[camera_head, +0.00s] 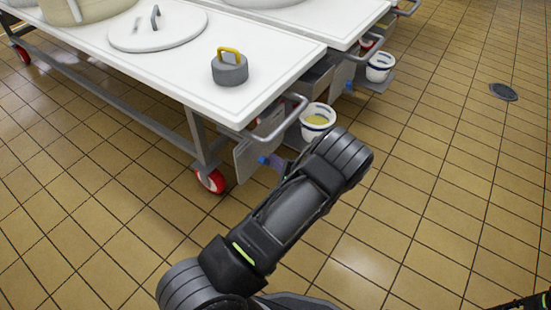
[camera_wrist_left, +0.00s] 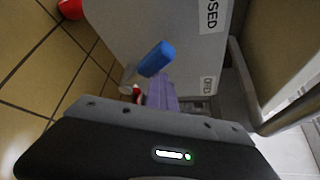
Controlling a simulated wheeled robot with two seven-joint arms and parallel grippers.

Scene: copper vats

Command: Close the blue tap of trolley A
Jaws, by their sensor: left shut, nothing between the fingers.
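The blue tap (camera_head: 263,160) sits beside a grey panel below the front corner of the near trolley (camera_head: 150,90). In the left wrist view, its blue handle (camera_wrist_left: 156,58) slants just beyond my fingertips. My left gripper (camera_wrist_left: 161,88) is shut and empty, with its purplish fingers close to the handle; I cannot tell whether they touch it. In the head view, the left gripper (camera_head: 277,164) is mostly hidden by my forearm. The panel carries a label ending in "OSED" (camera_wrist_left: 211,14) and a partly readable lower label (camera_wrist_left: 208,86). My right gripper is out of view.
A weight with a yellow handle (camera_head: 230,68) and a lid (camera_head: 158,32) lie on top. A second bucket (camera_head: 380,66) stands behind. The tiled floor at right is clear.

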